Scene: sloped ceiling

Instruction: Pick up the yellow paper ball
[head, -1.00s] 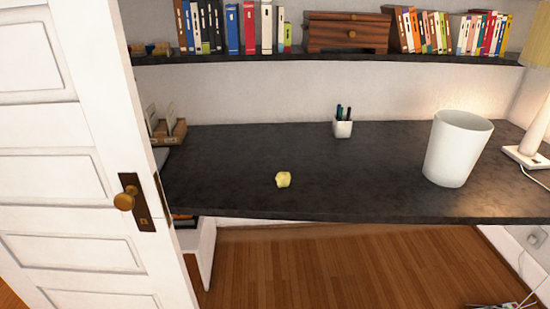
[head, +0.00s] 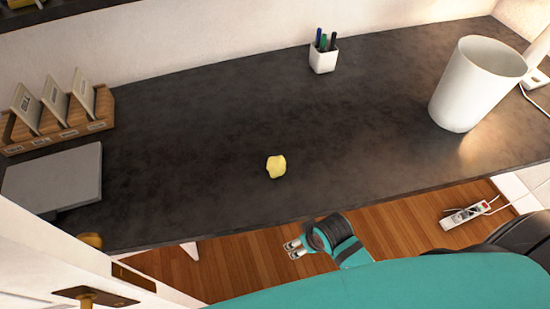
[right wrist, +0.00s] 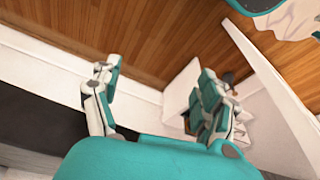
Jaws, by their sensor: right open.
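The yellow paper ball (head: 276,166) lies on the dark desk (head: 200,130), a little back from its front edge, in the head view. My right gripper (head: 291,248) is in front of the desk edge, below the ball in the picture and apart from it. In the right wrist view its two fingers (right wrist: 160,95) are spread with nothing between them. The ball does not show in the right wrist view. My left gripper is not in view.
A white bin (head: 470,90) stands at the right of the desk. A pen cup (head: 323,58) is at the back. A card holder (head: 60,120) and a grey flat box (head: 55,178) are at the left. A door with a brass knob (head: 88,298) is at the lower left.

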